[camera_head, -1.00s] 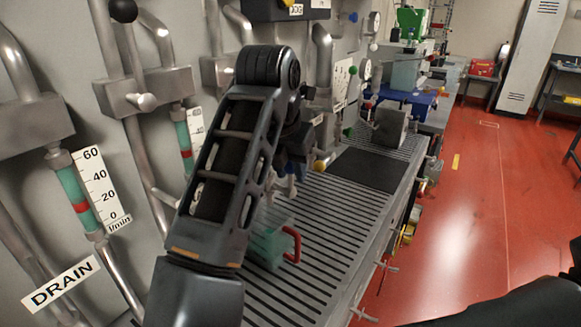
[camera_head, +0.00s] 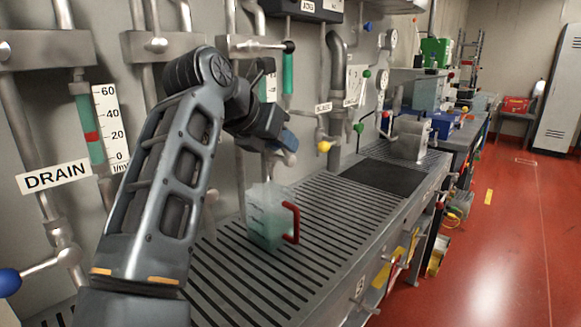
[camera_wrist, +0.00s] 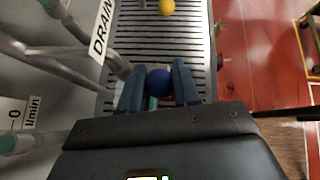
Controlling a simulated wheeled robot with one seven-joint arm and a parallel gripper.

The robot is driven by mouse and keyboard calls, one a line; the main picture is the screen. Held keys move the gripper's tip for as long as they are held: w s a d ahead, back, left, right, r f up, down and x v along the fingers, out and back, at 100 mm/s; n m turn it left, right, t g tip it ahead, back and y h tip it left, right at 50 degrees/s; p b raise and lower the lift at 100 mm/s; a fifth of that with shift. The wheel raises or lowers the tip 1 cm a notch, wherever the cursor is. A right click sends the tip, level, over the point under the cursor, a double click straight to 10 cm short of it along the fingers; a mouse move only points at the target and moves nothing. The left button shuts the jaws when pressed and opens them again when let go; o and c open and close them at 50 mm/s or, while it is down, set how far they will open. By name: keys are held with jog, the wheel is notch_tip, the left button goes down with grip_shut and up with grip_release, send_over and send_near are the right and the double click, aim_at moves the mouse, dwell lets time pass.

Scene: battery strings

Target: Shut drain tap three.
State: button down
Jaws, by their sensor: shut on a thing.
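In the wrist view my gripper (camera_wrist: 159,86) is closed around a blue ball knob (camera_wrist: 160,81), one finger on each side. The knob's lever and tap body are mostly hidden by the fingers and the wrist. A DRAIN label (camera_wrist: 102,30) stands just left of the gripper. In the head view my gripper (camera_head: 287,140) is partly hidden behind my arm, close to the wall pipes, above and behind the jug; the held knob is not visible there. Another blue-knobbed tap lever (camera_head: 10,282) sticks out at the lower left, below a DRAIN label (camera_head: 54,177). I cannot read any tap number.
A greenish jug (camera_head: 266,218) with a red handle stands on the slatted bench (camera_head: 330,215) below my gripper.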

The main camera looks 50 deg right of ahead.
jog(key=h+b, duration=0.1)
jog(key=b, duration=0.1)
jog(key=a+f+h+b, duration=0.1)
jog(key=h+b, duration=0.1)
jog(key=b, duration=0.1)
jog(key=shift+a+f+t+b, duration=0.2)
jog(key=shift+f+t+b, duration=0.1)
jog(key=shift+b, duration=0.05)
jog(key=shift+a+h+b, duration=0.15)
jog(key=shift+h+b, duration=0.35)
jog(key=shift+b, duration=0.25)
jog(key=shift+r, duration=0.1)
jog(key=c, duration=1.2)
grip_release()
jog(key=shift+v, duration=3.95)
jog(key=shift+c, duration=0.3)
